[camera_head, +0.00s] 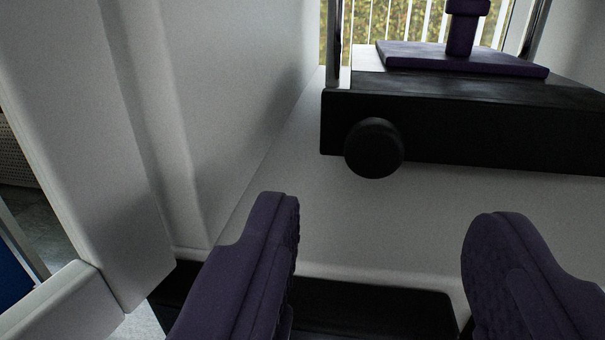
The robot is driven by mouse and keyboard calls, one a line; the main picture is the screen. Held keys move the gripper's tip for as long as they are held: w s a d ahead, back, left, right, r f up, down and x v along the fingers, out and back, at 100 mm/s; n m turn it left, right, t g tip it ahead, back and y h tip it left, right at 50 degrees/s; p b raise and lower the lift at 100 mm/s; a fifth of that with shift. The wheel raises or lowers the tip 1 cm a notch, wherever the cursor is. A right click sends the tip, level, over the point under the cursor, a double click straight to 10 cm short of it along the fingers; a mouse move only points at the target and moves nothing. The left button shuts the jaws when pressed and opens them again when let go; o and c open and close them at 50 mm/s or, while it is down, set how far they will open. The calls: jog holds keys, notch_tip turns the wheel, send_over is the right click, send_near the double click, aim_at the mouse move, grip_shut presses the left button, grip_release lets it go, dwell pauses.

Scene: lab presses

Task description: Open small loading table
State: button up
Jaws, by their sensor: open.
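My gripper (380,225) shows as two dark purple fingers at the lower left and lower right. It is open, with a wide gap between the fingers and nothing in it. Beyond it, at the upper right, is a black table block (480,125), which looks like the small loading table. A round black knob (374,148) sticks out from its front face near the left end. The knob lies beyond the fingertips, in line with the gap, and nothing touches it. The block's right end is cut off by the picture edge.
A purple plate with a post (462,55) stands on the block, beside a metal column (339,45). White housing walls (225,70) rise at the left. A black part (365,308) lies low between the fingers. The white floor (400,215) before the block is clear.

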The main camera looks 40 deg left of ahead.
aim_at(373, 158)
jog(key=x, duration=0.6)
jog(key=shift+b, duration=0.35)
jog(key=shift+s, duration=0.1)
jog(key=shift+c, duration=0.2)
grip_shut()
